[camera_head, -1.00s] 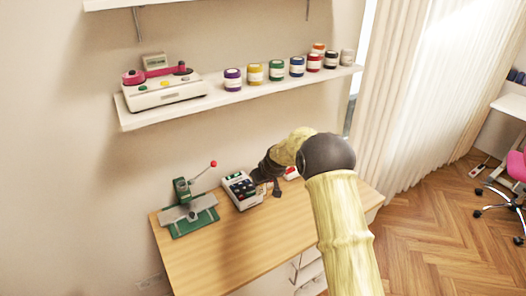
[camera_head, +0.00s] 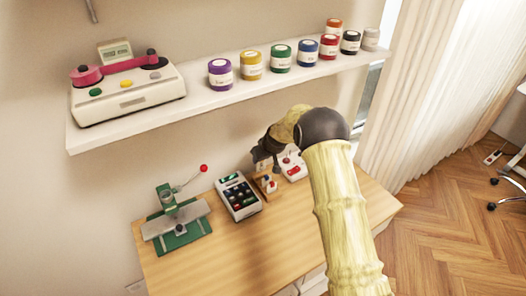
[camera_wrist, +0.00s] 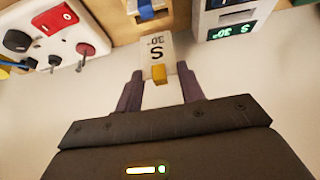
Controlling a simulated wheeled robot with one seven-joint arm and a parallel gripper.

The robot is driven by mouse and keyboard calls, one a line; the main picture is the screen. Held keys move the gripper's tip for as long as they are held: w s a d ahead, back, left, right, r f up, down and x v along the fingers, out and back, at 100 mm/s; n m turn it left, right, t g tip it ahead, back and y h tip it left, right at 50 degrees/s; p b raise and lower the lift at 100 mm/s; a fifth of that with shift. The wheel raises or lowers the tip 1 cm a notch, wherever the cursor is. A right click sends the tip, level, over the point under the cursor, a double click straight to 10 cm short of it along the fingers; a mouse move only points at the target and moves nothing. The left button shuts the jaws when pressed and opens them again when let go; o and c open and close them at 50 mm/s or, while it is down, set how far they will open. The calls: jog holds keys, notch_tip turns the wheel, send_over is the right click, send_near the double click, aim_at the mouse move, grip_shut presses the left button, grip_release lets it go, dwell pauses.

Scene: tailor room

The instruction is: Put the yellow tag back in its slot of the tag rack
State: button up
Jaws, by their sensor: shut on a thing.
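My gripper (camera_wrist: 160,88) is shut on the yellow tag (camera_wrist: 159,75), a pale plate marked "S 30°" with a yellow block, which shows between the two dark fingers in the wrist view. The tag rack (camera_head: 267,182) is a small wooden stand on the table in the head view, just below my gripper (camera_head: 267,155). In the wrist view, part of the rack (camera_wrist: 152,28) shows beyond the tag, with a blue piece in it. The tag appears apart from the rack, but its far end is close to it in the picture. The yellow tag's slot cannot be made out.
A keypad device (camera_head: 238,196) with a green display stands left of the rack. A white box with a red button (camera_head: 291,167) stands right of it. A green press (camera_head: 177,218) is farther left. The wooden table (camera_head: 240,255) is clear in front; a shelf (camera_head: 225,98) hangs above.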

aim_at(263, 169)
jog(key=shift+w, duration=0.1)
dwell(0.3)
jog(key=shift+f+b, duration=0.6)
jog(key=shift+f, duration=1)
jog(key=shift+b, duration=0.45)
jog(key=shift+f+b, duration=1.35)
jog(key=shift+f, duration=0.25)
dwell(0.4)
